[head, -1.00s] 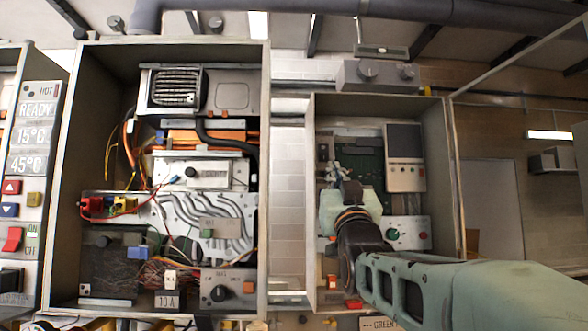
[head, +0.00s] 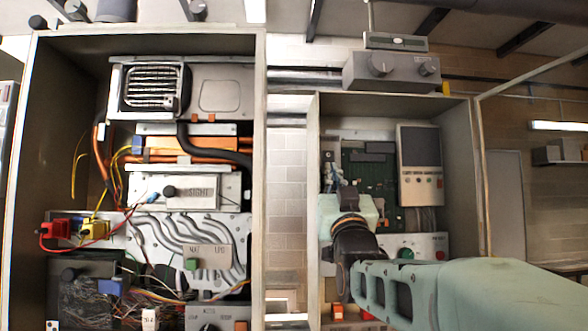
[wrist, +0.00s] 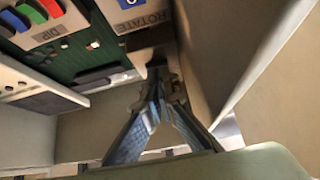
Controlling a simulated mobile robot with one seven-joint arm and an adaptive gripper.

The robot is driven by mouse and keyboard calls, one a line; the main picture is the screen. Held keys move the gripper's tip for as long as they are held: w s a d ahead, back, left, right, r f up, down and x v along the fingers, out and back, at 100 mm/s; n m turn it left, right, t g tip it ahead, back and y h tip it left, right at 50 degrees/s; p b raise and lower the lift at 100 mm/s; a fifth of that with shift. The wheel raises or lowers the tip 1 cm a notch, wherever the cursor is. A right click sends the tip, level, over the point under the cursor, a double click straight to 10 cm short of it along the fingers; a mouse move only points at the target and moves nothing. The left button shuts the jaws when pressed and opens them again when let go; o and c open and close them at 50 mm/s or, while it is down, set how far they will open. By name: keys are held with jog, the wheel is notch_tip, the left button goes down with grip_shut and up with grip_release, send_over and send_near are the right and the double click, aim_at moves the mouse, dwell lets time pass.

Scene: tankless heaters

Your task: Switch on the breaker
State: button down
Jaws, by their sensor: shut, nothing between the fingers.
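My gripper (head: 332,172) is in the right open cabinet, near its inner left wall. In the wrist view the two fingers (wrist: 157,88) meet at their tips, shut and empty. A small dark block (head: 327,156), perhaps the breaker, sits at the upper left of this cabinet, just above the fingertips. In the wrist view a dark part lies just beyond the tips; the fingers partly hide it, and I cannot tell whether they touch it. No lever position can be made out.
The right cabinet also holds a green circuit board (head: 368,180), a white display unit (head: 420,165) and, in the wrist view, coloured DIP switches (wrist: 32,12). The cabinet's side wall (wrist: 205,60) is close to the fingers. A larger wired cabinet (head: 258,170) stands left.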

jog(key=shift+f, duration=0.1)
dwell(0.3)
jog(key=shift+w+b, duration=0.45)
jog(key=shift+b, duration=0.45)
jog(key=shift+f, duration=0.15)
